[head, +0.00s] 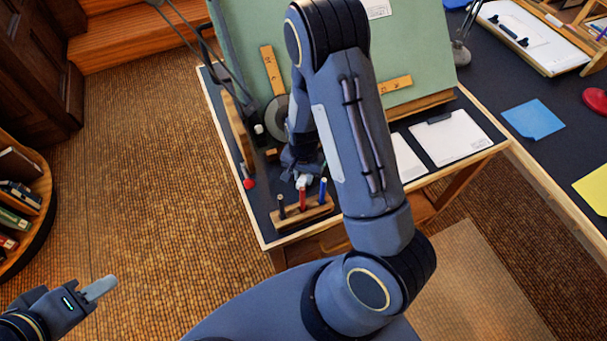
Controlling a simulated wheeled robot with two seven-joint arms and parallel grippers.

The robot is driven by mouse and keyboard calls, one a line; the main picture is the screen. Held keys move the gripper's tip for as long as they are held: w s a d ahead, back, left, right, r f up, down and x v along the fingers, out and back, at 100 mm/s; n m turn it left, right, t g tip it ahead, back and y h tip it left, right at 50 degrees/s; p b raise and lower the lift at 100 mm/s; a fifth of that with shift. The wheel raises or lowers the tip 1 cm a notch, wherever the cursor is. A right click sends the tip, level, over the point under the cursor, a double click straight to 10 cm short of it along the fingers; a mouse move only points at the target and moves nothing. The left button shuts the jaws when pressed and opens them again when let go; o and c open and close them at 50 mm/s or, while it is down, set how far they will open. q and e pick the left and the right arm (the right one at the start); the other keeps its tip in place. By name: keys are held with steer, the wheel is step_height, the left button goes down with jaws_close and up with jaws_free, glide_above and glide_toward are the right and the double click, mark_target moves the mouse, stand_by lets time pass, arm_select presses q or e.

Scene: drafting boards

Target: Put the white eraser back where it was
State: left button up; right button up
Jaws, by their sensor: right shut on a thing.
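My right gripper (301,174) is above the pen block at the near left part of the drafting table, mostly hidden behind my own forearm. It is shut on a small white thing (302,182) that looks like the white eraser, though its outline is hard to make out. The white thing is just above or behind the top of a red marker (302,198); I cannot tell whether they touch. My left gripper (100,288) is low at the left over the floor, away from the table; its finger gap cannot be made out.
The wooden pen block (305,215) holds a dark, a red and a blue pen (323,188). A small white object (259,129) and a red round object (249,184) are on the table's left. White paper pads (450,138) lie right of my arm. A green board (420,50) rises behind.

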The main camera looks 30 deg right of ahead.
mark_target(303, 177)
steer(key=o, duration=0.9)
steer(key=shift+r, duration=0.1)
step_height(303, 177, up, 11)
steer(key=s+a+r+n+t+y, duration=0.1)
steer(key=s+r+n+t, duration=0.1)
steer(key=s+r, duration=0.3)
steer(key=s+a+r+n+t+y, duration=0.1)
steer(key=s+a+r+n, duration=0.1)
steer(key=s+r, duration=0.4)
steer(key=s+a+r+n+t+y, duration=0.1)
steer(key=s+r+n+t, duration=0.1)
steer(key=s+r+n, duration=0.2)
steer(key=shift+s+a+r+n+t+y+p, duration=0.2)
steer(key=shift+s+r, duration=0.35)
steer(key=shift+r, duration=0.25)
steer(key=shift+s+a+r+n+t+y+p, duration=0.1)
steer(key=shift+s+a+r+y+p, duration=0.1)
steer(key=shift+s+r, duration=0.45)
steer(key=shift+w+r, duration=0.15)
